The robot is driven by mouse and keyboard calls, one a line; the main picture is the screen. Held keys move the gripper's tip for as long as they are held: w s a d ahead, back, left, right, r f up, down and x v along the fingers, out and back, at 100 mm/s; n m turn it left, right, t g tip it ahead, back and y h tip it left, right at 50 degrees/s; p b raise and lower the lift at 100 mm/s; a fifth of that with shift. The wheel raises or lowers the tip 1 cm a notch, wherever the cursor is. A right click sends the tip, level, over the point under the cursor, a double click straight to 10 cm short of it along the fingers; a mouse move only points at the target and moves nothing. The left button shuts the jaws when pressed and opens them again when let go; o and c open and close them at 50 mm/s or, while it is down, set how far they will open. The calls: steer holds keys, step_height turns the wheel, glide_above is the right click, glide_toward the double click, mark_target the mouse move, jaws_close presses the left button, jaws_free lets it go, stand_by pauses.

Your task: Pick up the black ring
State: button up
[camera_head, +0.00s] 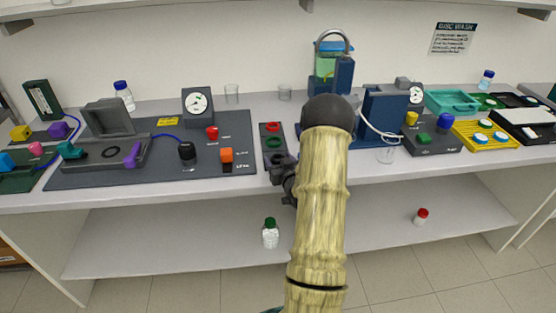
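A narrow dark tray (263,150) stands near the front edge of the bench, with a red ring (273,127) at its back and a green ring (273,142) in its middle. A dark round shape (278,158) at the tray's front looks like a black ring, but it is partly hidden by my gripper. My dark gripper (280,170) is at the front end of this tray, partly behind my arm. Its fingers are too small and dark to tell open from shut, or whether they touch anything. Another black ring-shaped outline (110,152) shows in the open grey fixture at left.
A blue stand (380,118) and a clear beaker (388,153) are right of my arm. A lower shelf (180,240) runs below.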

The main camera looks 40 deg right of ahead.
steer(key=c, duration=0.8)
steer(key=shift+r, duration=0.1)
step_height(320, 180, up, 10)
steer(key=shift+f, duration=0.1)
stand_by(0.4)
